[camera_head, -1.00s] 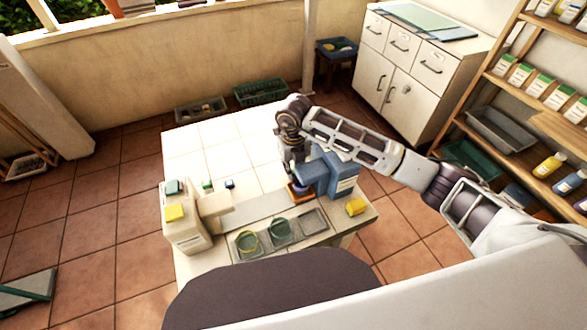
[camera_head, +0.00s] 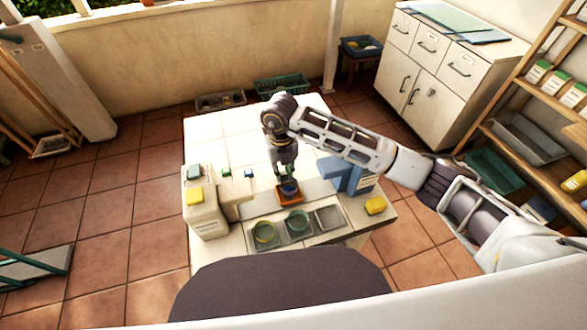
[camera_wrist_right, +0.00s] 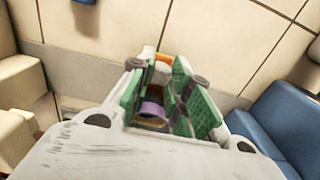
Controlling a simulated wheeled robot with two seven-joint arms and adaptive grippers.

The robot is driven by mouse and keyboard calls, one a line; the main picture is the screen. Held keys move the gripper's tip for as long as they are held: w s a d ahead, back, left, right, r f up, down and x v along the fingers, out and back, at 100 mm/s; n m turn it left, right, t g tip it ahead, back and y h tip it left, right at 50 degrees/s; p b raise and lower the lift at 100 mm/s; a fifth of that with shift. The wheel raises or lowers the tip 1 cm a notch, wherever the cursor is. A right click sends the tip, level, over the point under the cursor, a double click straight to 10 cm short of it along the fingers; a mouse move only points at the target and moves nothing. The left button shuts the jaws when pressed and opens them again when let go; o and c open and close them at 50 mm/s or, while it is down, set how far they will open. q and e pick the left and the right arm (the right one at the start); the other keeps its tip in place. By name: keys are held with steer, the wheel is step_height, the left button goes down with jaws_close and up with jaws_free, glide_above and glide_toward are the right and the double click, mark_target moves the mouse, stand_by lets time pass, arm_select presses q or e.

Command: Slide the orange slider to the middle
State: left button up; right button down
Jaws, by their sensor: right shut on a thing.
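The orange slider (camera_head: 289,198) lies on the pale track of the white table (camera_head: 225,135), about midway between the beige block at left and the blue block at right, clear of both. My right gripper (camera_head: 288,182) points down at the slider, its fingers shut on the slider's blue-purple upper part. In the right wrist view my right gripper (camera_wrist_right: 158,100) shows green finger pads on both sides of a purple ring (camera_wrist_right: 152,108), with an orange part (camera_wrist_right: 163,70) near the tips. The fingers hide much of the slider. My left gripper is out of view.
The beige block (camera_head: 236,188) and blue block (camera_head: 345,175) flank the track. A yellow block (camera_head: 375,205) sits at right. The table's far part is clear.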

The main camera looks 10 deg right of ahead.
steer(key=shift+a, duration=0.45)
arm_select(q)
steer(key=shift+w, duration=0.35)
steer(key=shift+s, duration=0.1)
arm_select(e)
steer(key=c, duration=1.6)
jaws_free()
steer(key=shift+o, duration=1.3)
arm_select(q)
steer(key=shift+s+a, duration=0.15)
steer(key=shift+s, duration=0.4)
